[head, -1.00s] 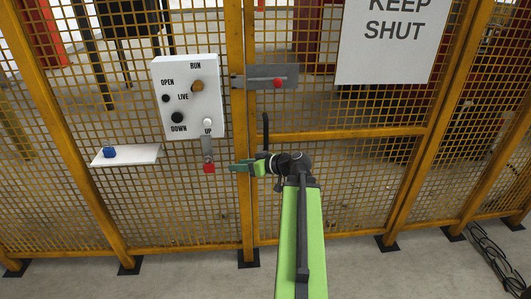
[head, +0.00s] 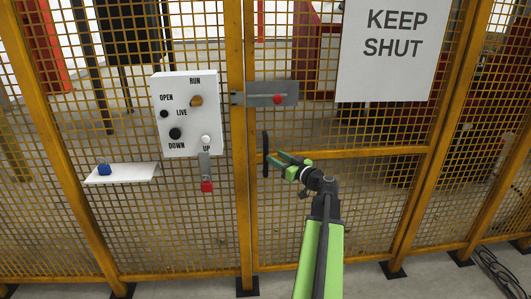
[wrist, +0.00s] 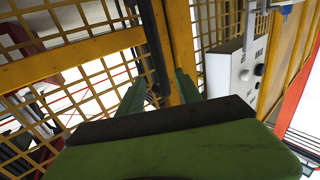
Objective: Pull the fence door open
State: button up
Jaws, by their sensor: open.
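The fence door (head: 345,154) is the yellow mesh panel bearing the "KEEP SHUT" sign; it stands in line with the fence, looking closed. Its black upright bar handle (head: 265,152) is near the door's left edge. A grey bolt plate (head: 258,98) with a red knob (head: 278,99) sits above the handle. My gripper (head: 277,160) is open, just right of the handle. In the wrist view the green fingers (wrist: 158,88) point toward the dark handle bar (wrist: 152,40), which shows beyond and between them. I cannot tell whether they touch it.
A white control box (head: 187,112) hangs on the fence left of the door, with a red-tipped lever (head: 206,187) below it. A white shelf (head: 135,173) holds a blue object (head: 104,169). Dark cable (head: 495,268) lies on the floor at right.

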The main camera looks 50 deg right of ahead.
aim_at(267, 152)
jog(key=w, duration=0.7)
jog(key=shift+d, duration=0.35)
grip_shut()
jog(key=shift+a, duration=0.1)
dwell(0.8)
